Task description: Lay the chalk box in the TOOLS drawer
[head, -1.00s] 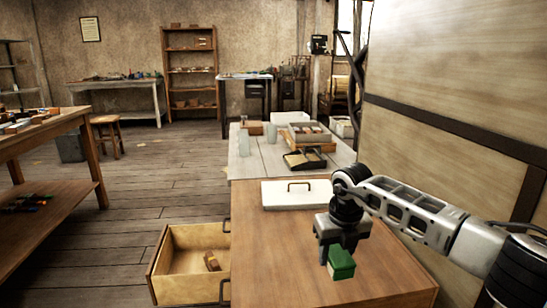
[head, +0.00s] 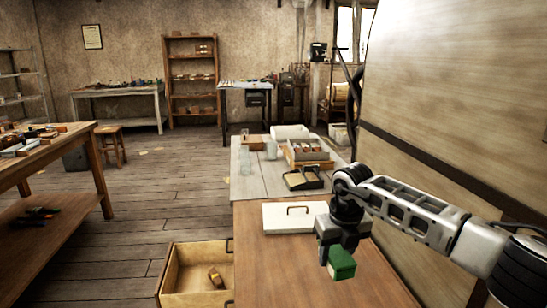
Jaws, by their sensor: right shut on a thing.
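A green box (head: 341,263), which I take for the chalk box, hangs in my right gripper (head: 334,248) above the wooden cabinet top. The gripper points down and is shut on the box. An open drawer (head: 171,276) sticks out from the cabinet's left side, to the left of the gripper and lower. A small brown object (head: 216,277) lies in it. No label on the drawer is visible to me. My left gripper is not in view.
A white lid-like panel with a handle (head: 290,217) lies on the cabinet top (head: 275,270). Behind it, a grey table (head: 250,187) holds glasses, a black tray (head: 303,180) and a wooden crate (head: 308,152). A tall panel (head: 450,100) stands close on the right.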

